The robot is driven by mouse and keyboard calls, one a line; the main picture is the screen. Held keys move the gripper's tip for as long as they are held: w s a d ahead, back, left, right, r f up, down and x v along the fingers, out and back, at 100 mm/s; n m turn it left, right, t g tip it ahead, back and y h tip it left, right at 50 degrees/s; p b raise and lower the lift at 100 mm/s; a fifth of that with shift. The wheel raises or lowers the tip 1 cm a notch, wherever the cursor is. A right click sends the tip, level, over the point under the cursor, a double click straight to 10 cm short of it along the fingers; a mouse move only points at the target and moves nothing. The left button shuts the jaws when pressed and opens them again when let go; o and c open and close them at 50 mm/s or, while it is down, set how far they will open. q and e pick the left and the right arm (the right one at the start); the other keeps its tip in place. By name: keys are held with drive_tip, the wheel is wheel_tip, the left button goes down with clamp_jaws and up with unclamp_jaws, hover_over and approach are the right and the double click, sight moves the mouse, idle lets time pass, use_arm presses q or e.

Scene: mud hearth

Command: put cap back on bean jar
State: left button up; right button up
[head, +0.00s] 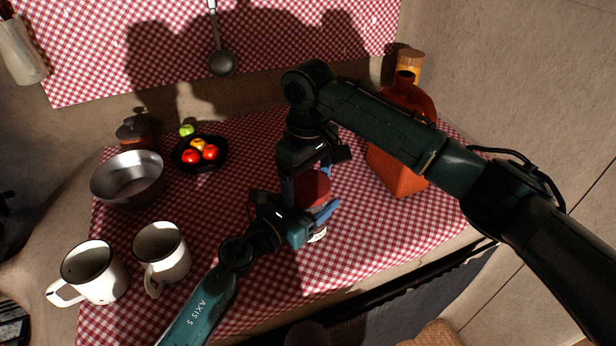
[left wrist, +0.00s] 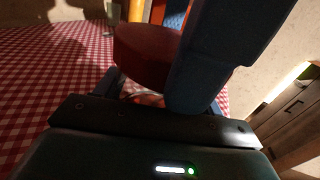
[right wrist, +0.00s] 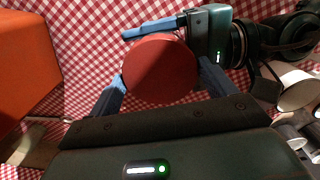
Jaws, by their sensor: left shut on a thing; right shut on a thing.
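The round red cap (head: 314,186) sits between the fingers of my right gripper (head: 308,178), which is shut on it from above. The cap shows face-on in the right wrist view (right wrist: 160,70) and from the side in the left wrist view (left wrist: 146,55). My left gripper (head: 318,208) is shut on the bean jar (head: 317,236) just below the cap. Most of the jar is hidden by the cap and fingers; only a pale lower edge shows in the head view. The cap is over the jar's top; whether it is seated cannot be told.
An orange-red can (head: 397,172) stands close to the right, beneath my right arm, with a wooden-topped jar (head: 409,64) behind. Two white mugs (head: 95,270) (head: 162,250), a metal bowl (head: 128,180) and a black fruit plate (head: 216,165) stand left. The checked cloth between is clear.

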drive_tip(key=m, duration=0.3)
drive_tip(key=o, duration=1)
drive_tip(key=shift+c, duration=0.2)
use_arm(q)
drive_tip(key=shift+f, duration=0.1)
use_arm(e)
wheel_tip(320, 180, up, 12)
use_arm(q)
drive_tip(key=o, duration=1.9)
drive_tip(key=shift+o, duration=0.2)
drive_tip(key=b+v, duration=0.1)
drive_tip(key=v, duration=1)
drive_tip(key=shift+s+a, duration=0.25)
drive_tip(key=shift+a, duration=0.05)
drive_tip(key=shift+s+a+b, duration=0.3)
drive_tip(key=shift+s+a, duration=0.15)
drive_tip(key=shift+s, duration=0.05)
use_arm(e)
drive_tip(key=shift+f, duration=0.75)
